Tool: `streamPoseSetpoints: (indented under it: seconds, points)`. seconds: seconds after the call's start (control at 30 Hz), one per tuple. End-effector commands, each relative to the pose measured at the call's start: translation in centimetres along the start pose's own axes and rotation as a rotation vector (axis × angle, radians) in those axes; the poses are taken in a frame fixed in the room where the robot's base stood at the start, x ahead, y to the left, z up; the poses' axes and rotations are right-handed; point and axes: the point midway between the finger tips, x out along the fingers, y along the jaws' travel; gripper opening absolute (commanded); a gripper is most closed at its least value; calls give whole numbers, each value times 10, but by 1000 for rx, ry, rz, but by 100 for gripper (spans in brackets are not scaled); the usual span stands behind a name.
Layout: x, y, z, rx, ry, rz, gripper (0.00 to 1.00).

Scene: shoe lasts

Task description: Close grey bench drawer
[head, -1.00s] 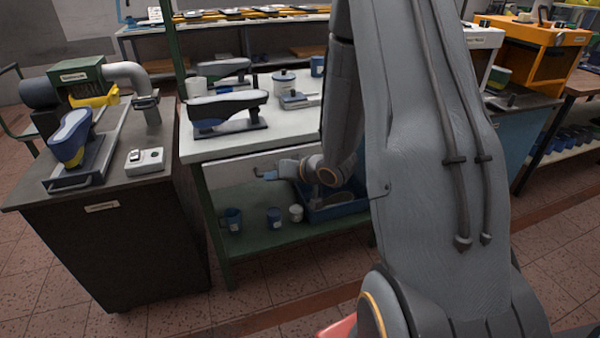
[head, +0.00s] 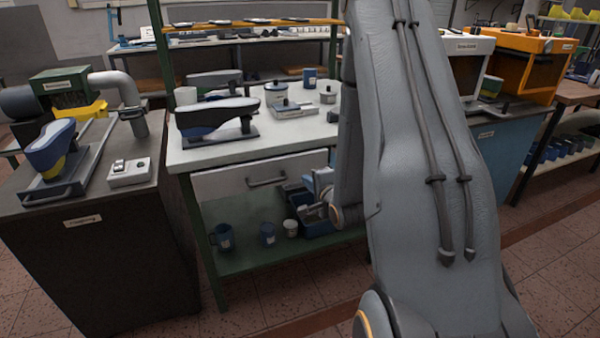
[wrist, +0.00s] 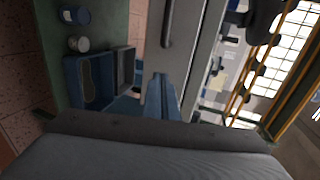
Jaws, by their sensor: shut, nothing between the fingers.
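The grey bench drawer (head: 232,183) sits under the white top of the green-framed bench. Its front looks about level with the bench edge, but I cannot tell if a small gap is left. Its bar handle (head: 267,181) is uncovered and free of my gripper. In the wrist view the drawer front (wrist: 184,50) and the handle (wrist: 168,22) lie ahead of the fingers. My gripper (wrist: 160,78) is shut and empty, close to the right part of the drawer front; contact cannot be told.
A blue bin (head: 316,228), mugs (head: 223,238) and a white cup (head: 291,228) stand on the lower green shelf. A shoe last on a stand (head: 215,118) is on the bench top. A dark cabinet (head: 95,255) stands close on the left.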

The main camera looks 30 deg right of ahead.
Motion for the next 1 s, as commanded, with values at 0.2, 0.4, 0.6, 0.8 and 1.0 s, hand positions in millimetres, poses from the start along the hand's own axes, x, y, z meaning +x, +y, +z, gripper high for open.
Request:
streamPoseSetpoints:
  seconds: [0.2,0.4,0.6,0.8,1.0]
  points:
    - [41,-3,1,-2,-2,-2,0]
    - [63,-10,0,-1,0,0,0]
    - [71,-12,0,-1,0,0,0]
    - [71,-12,0,-1,0,1,0]
    - [84,-16,1,-3,-1,-3,0]
